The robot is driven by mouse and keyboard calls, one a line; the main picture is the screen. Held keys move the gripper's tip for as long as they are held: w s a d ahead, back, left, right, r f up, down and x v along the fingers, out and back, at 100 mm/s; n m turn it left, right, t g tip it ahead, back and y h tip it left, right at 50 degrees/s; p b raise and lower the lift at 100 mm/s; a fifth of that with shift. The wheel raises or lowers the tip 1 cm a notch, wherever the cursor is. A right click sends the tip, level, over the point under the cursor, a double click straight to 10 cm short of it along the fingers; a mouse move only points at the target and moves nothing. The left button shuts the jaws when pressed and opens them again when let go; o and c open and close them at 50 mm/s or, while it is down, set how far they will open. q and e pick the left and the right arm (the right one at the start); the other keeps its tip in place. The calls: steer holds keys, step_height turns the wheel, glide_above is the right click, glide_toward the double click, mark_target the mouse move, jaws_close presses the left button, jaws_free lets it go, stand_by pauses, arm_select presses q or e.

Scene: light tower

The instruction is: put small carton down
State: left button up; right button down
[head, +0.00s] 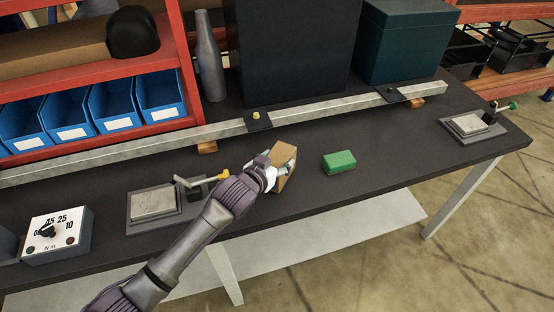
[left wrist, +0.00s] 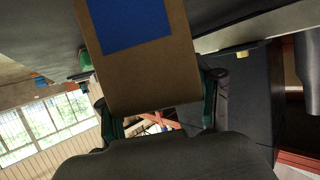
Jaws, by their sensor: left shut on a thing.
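The small carton (head: 285,167) is a brown box held at the end of my left arm, over the dark bench top in the head view. My left gripper (head: 268,178) is shut on it. In the left wrist view the carton (left wrist: 147,80) fills the upper middle and shows a blue patch on its face. The gripper's fingers (left wrist: 160,108) stand on either side of it. I cannot tell whether the carton touches the bench top. My right gripper is not in view.
A green block (head: 339,162) lies right of the carton on the bench (head: 400,150). A metal rail (head: 320,109) runs behind. A clamp plate (head: 153,203) and dial box (head: 57,235) are at left; another clamp plate (head: 468,125) is at right. Bench between green block and right clamp is clear.

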arm_select(q)
steer(key=o, duration=1.4)
steer(key=shift+c, duration=0.2)
steer(key=shift+r, duration=0.1)
steer(key=shift+s+a, duration=0.15)
steer(key=shift+s, duration=0.1)
steer(key=v, duration=1.1)
steer(key=shift+r+b, duration=0.25)
steer(key=shift+b, duration=0.05)
steer(key=shift+s+a, duration=0.1)
steer(key=shift+s, duration=0.05)
